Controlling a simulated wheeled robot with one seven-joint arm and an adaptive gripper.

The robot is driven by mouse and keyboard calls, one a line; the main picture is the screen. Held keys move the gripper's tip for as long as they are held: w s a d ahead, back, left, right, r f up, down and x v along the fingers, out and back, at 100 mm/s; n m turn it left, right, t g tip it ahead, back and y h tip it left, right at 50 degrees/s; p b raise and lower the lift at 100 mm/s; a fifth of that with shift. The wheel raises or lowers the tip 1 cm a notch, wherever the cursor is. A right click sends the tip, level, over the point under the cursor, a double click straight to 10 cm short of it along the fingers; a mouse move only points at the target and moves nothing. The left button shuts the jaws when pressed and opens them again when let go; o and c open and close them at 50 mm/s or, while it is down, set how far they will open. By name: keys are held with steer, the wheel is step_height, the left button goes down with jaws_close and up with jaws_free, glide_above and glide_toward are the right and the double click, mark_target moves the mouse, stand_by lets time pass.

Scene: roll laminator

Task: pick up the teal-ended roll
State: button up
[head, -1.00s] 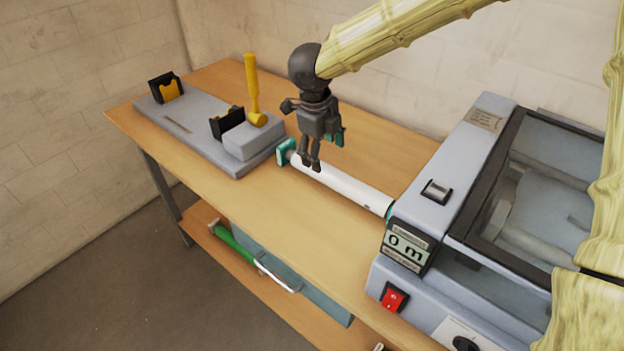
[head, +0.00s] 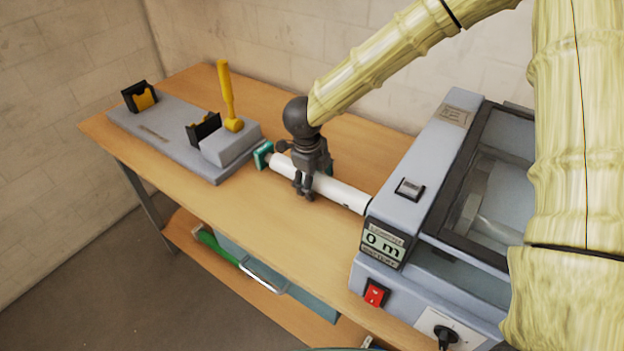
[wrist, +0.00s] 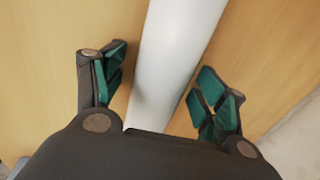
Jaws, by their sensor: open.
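The teal-ended roll (head: 343,194) is a white cylinder lying on the wooden table, with a square teal end piece (head: 263,155) at its left end. Its right end lies beside the laminator, partly hidden by it. My gripper (head: 304,192) is open and pointing down over the roll, left of its middle. In the wrist view the white roll (wrist: 168,65) runs between my gripper's two teal-padded fingers (wrist: 160,88), with a gap on each side. I cannot tell exactly how low the fingertips are.
The grey laminator (head: 415,225) with a "0 m" display stands at the right. The table front is clear.

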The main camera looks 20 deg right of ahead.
steer(key=shift+f, duration=0.2)
steer(key=shift+c, duration=0.5)
steer(key=c, duration=1.3)
steer(key=shift+c, duration=1)
steer(key=shift+r, duration=0.15)
